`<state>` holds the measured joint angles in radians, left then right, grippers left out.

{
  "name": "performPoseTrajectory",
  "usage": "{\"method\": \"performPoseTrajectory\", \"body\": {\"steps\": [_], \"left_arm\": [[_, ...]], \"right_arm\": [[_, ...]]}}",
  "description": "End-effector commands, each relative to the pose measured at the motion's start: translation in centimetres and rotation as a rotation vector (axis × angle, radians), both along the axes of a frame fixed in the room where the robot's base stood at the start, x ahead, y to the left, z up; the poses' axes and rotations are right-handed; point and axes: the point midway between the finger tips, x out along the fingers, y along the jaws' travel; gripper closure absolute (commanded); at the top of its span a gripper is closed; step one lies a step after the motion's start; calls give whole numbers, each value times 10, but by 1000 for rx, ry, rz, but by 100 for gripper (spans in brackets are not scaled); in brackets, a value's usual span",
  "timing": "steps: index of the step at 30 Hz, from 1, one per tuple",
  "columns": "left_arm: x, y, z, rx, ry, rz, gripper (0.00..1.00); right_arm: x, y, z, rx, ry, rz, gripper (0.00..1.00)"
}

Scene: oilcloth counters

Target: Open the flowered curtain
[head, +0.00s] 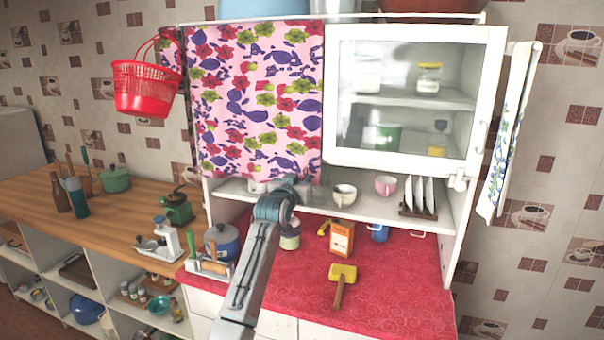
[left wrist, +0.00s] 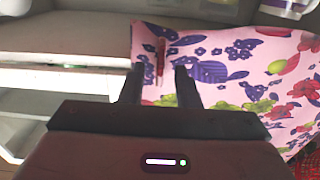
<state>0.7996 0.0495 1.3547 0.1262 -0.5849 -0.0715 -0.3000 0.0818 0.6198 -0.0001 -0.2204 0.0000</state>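The flowered curtain (head: 258,100), pink with purple, red and green blooms, hangs closed over the left part of the white hutch. My left gripper (head: 291,188) is at the curtain's lower edge in the head view; its fingertips are hard to make out there. In the left wrist view my left gripper (left wrist: 158,78) has its two fingers apart. The curtain (left wrist: 225,65) shows beyond and to the right of them, with a narrow red strip (left wrist: 160,60) seen between the fingers. I cannot tell whether the fingers touch the cloth. My right gripper is not in view.
A glass-doored cupboard (head: 408,100) is right of the curtain; a red basket (head: 146,88) hangs at left. Two cups (head: 386,186) and a plate rack (head: 417,205) stand on the shelf below. An orange box (head: 342,238) and a yellow mallet (head: 342,276) are on the red counter (head: 390,300).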

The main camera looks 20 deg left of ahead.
Motion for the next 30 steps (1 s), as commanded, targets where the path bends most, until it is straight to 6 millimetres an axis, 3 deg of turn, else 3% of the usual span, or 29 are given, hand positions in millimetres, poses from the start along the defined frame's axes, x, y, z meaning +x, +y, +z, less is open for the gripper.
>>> {"method": "performPoseTrajectory", "body": {"steps": [6, 16, 21, 30], "left_arm": [[14, -1, 0, -1, 1, 0, 71], [16, -1, -1, -1, 0, 0, 71], [16, -1, -1, -1, 0, 0, 100], [17, -1, -1, -1, 1, 0, 100]], "right_arm": [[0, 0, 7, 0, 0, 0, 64], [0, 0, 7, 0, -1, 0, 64], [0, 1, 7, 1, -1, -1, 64], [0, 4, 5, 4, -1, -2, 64]]}}
